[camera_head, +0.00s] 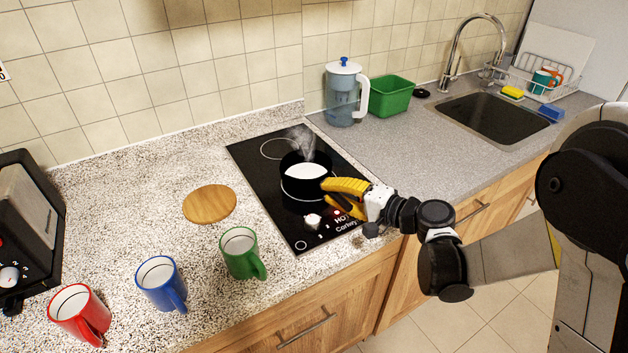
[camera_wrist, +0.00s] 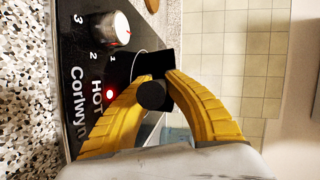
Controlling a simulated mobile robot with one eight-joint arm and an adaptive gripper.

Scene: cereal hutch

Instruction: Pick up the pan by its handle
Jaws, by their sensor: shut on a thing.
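The pan (camera_head: 301,189) is a black saucepan with white contents and steam rising from it. It is over the black cooktop (camera_head: 262,182); I cannot tell whether it touches the glass. My gripper (camera_head: 328,191) comes in from the right with its yellow fingers shut on the pan's handle. In the wrist view the dark round end of the handle (camera_wrist: 152,95) sits between the two yellow fingertips (camera_wrist: 158,82). The fingers hide most of the handle in the head view.
A cooktop knob (camera_head: 312,221) and a lit red light (camera_wrist: 110,94) are close to the gripper. A round wooden board (camera_head: 209,204) lies to the left. Green (camera_head: 239,252), blue (camera_head: 161,283) and red (camera_head: 78,312) mugs stand along the front. A pitcher (camera_head: 342,95) and green bin (camera_head: 391,97) stand behind.

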